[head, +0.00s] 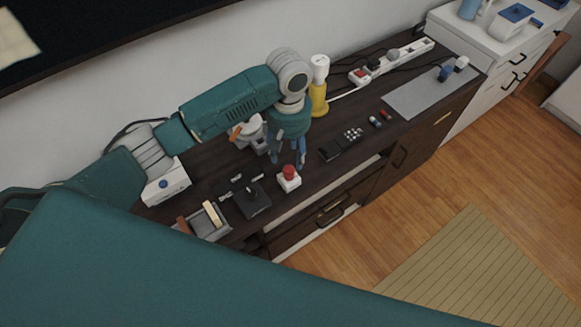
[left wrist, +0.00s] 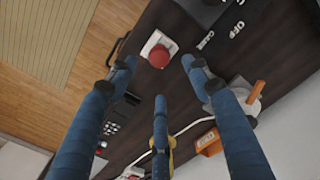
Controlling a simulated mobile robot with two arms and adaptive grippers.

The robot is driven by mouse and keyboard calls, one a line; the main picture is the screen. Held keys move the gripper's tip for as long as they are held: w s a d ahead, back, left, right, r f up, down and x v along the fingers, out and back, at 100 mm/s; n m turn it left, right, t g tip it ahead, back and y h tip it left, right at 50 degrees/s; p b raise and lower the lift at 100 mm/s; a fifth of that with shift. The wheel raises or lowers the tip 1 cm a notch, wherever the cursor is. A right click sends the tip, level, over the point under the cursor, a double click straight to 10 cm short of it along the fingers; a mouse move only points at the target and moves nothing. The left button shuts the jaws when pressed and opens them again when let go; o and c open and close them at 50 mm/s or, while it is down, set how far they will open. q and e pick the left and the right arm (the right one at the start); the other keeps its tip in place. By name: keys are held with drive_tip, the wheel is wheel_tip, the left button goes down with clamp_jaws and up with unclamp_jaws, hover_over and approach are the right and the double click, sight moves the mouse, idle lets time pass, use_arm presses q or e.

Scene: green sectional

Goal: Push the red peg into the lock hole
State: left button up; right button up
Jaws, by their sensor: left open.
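A red round knob (head: 289,171) sits on a small white box (head: 289,184) on the dark cabinet top. It also shows in the left wrist view (left wrist: 159,57). It is the most peg-like red thing I see; no lock hole can be made out. My left gripper (head: 287,158) is open and empty, fingers pointing down just above and behind the red knob. In the left wrist view its blue fingers (left wrist: 158,80) are spread, with the knob beyond their tips. I cannot tell whether any finger touches it. My right gripper is not in view.
A black joystick box (head: 254,200) stands left of the white box, and a black remote (head: 330,154) lies right. A grey device with an orange handle (head: 240,131) and a yellow bottle (head: 318,99) stand behind. A grey mat (head: 418,94) lies farther right, partly bare.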

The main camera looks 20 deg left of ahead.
sight(289, 168)
use_arm(q)
drive_tip(key=shift+s+f, duration=0.2)
drive_tip(key=shift+f, duration=1)
wheel_tip(289, 168, down, 4)
drive_tip(key=shift+f+p, duration=0.2)
drive_tip(key=shift+p, duration=0.6)
drive_tip(key=shift+f, duration=0.3)
drive_tip(key=shift+c, duration=1)
drive_tip(key=c, duration=1)
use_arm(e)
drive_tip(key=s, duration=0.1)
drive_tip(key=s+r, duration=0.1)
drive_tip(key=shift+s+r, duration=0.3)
